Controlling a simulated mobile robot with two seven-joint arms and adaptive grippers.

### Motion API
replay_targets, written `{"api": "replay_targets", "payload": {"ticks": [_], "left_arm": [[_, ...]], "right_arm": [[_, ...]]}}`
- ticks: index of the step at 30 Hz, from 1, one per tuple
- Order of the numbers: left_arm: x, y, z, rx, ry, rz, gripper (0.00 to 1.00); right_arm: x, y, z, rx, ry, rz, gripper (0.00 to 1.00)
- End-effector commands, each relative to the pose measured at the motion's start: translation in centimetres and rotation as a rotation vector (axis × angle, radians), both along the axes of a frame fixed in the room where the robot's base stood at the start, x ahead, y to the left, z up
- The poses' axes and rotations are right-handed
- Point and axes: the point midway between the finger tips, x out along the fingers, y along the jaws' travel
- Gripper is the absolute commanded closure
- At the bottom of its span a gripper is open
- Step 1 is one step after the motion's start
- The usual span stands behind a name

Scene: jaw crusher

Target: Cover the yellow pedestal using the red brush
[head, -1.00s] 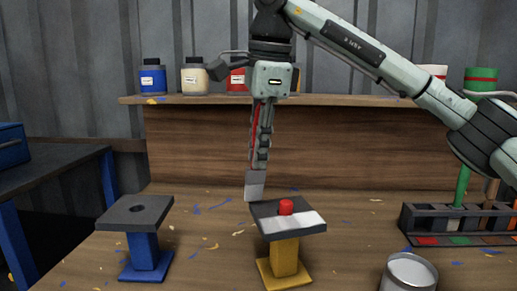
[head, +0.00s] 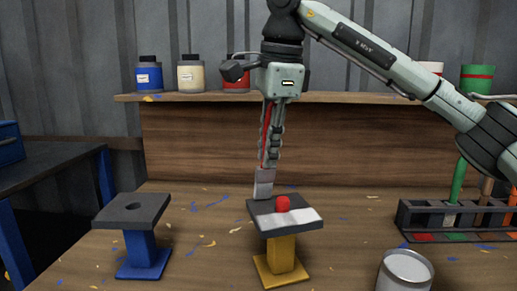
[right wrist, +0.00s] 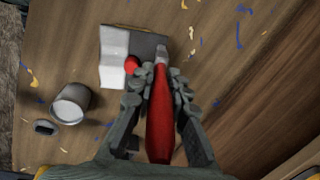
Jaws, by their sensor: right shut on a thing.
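The yellow pedestal (head: 283,252) has a dark square top with a red knob (head: 283,203) on it. A white strip covers the front part of the top; the back part is dark. In the right wrist view the pedestal's top (right wrist: 115,60) shows the white strip at left and dark at right. My right gripper (head: 272,158) is shut on the red brush (right wrist: 161,122), which points downward. The brush's pale head (head: 264,184) is at the back left edge of the top; I cannot tell whether it touches. My left gripper is out of view.
A blue pedestal (head: 140,245) stands at left. An open metal can (head: 406,270) is at front right. A dark rack (head: 455,222) with brushes stands at far right. Paint jars (head: 149,77) line the shelf behind.

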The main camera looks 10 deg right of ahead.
Motion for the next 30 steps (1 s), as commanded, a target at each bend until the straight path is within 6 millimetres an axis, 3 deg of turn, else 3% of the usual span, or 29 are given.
{"api": "replay_targets", "payload": {"ticks": [30], "left_arm": [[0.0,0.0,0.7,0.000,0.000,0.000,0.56]], "right_arm": [[0.4,-5.3,-0.1,0.000,0.000,-0.002,1.00]]}}
